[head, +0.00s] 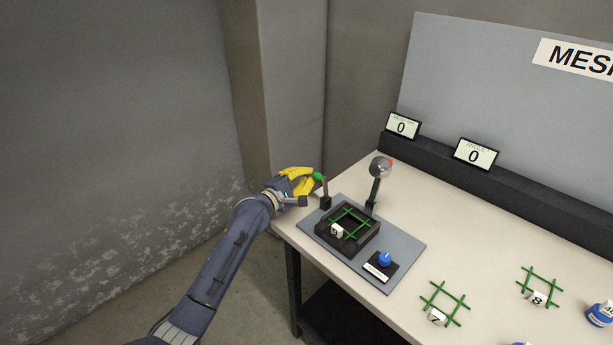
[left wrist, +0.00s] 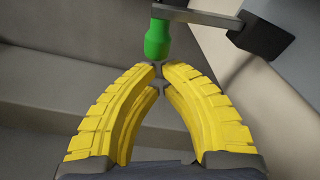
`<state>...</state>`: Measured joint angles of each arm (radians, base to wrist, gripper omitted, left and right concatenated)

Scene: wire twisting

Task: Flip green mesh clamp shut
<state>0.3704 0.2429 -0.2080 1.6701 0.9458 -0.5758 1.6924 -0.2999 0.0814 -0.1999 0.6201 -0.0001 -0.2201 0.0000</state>
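The clamp's green handle knob (head: 318,176) is on a dark lever that rises from a small black block (head: 326,203) at the left corner of the grey plate. My left gripper (head: 312,178) has yellow fingers and is beside the knob, on its left. In the left wrist view the fingertips (left wrist: 158,69) come together with nothing seen between them. The green knob (left wrist: 157,40) is just past the tips; I cannot tell whether they touch. A green mesh (head: 350,222) with a white tag lies in the black square fixture (head: 368,241). My right gripper is not in view.
A lever with a clear ball and red tip (head: 381,168) stands behind the fixture. A blue knob (head: 385,259) is in front. Two green meshes (head: 444,303) (head: 539,286) and a blue item (head: 601,313) lie to the right. Two displays (head: 402,126) (head: 475,154) read 0.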

